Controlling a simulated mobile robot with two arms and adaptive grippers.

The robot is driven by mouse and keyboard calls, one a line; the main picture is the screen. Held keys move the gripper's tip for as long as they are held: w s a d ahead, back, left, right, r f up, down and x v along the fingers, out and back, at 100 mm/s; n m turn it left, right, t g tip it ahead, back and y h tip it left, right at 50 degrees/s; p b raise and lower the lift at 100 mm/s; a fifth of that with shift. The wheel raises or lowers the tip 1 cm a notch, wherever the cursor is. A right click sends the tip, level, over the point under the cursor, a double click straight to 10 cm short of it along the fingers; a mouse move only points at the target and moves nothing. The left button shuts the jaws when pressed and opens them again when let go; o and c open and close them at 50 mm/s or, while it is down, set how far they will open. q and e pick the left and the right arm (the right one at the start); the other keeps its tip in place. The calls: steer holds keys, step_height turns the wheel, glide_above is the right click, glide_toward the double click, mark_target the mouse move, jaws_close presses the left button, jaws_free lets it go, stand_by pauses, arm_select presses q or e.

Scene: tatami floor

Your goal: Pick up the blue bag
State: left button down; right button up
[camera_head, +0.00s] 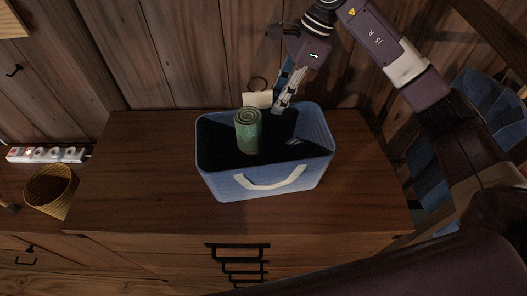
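The blue bag (222,184) stands upright and open on the wooden cabinet top in the middle of the head view. It has a cream handle on its near side, and another cream handle (257,99) shows behind its far rim. A rolled green mat (247,133) stands inside it. My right gripper (280,107) points down at the bag's far rim, just right of the far handle. Its fingers look close together, but I cannot tell whether they are open, shut or touching the bag. My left gripper is not in view.
The cabinet top (130,170) is bare on both sides of the bag, with a wooden wall close behind. A yellow woven basket (50,190) and a power strip (45,155) are at the left. Blue items lie at the right, beyond my arm.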

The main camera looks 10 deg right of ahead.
mark_target(266, 126)
steer(key=p+x, duration=0.3)
steer(key=x, duration=0.3)
steer(key=shift+s+a+r, duration=0.1)
steer(key=shift+a, duration=0.05)
steer(key=shift+a+f, duration=0.1)
steer(key=shift+f, duration=0.25)
steer(key=shift+a+f, duration=0.1)
steer(key=shift+a, duration=0.05)
jaws_close()
